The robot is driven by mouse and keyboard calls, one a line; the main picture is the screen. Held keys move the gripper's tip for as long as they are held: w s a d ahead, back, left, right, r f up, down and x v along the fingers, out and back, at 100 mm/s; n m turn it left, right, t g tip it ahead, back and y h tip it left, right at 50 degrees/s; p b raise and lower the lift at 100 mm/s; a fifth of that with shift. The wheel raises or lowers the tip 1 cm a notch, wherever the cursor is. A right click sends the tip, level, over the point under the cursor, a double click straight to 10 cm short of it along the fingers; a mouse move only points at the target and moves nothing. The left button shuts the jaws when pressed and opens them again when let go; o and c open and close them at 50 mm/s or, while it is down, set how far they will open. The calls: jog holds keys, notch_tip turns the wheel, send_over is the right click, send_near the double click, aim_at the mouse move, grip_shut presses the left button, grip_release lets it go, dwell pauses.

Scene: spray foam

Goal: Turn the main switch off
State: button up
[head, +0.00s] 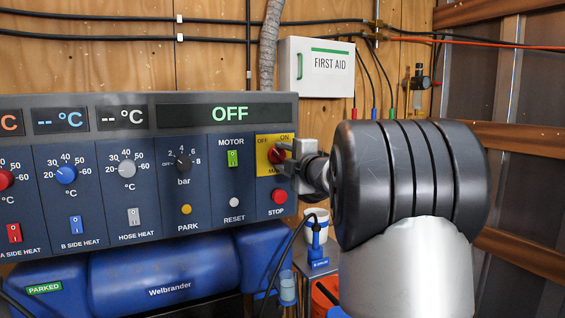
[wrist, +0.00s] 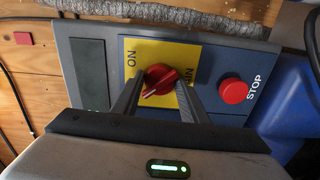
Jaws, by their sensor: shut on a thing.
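The main switch is a red rotary knob (wrist: 162,76) on a yellow plate (wrist: 136,48) marked ON, at the right end of the control panel. In the head view the red knob (head: 275,156) shows beside the fingertips, and the yellow plate (head: 262,141) reads OFF at left and ON at right. My gripper (head: 287,157) reaches in from the right. In the wrist view its two fingers (wrist: 158,84) are shut on the knob, one on each side. The knob's handle looks slanted; its exact setting is hard to tell.
The red STOP button (head: 279,196) sits just below the switch and also shows in the wrist view (wrist: 233,90). The green MOTOR rocker (head: 233,158) is to its left.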

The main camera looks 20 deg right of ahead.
jog(key=shift+n, duration=0.4)
jog(key=o, duration=1)
jog(key=shift+o, duration=0.2)
jog(key=s+p, duration=0.1)
jog(key=s, duration=1.6)
jog(key=shift+s+d+p, duration=0.25)
jog(key=shift+d+p, duration=0.05)
jog(key=shift+p, duration=0.05)
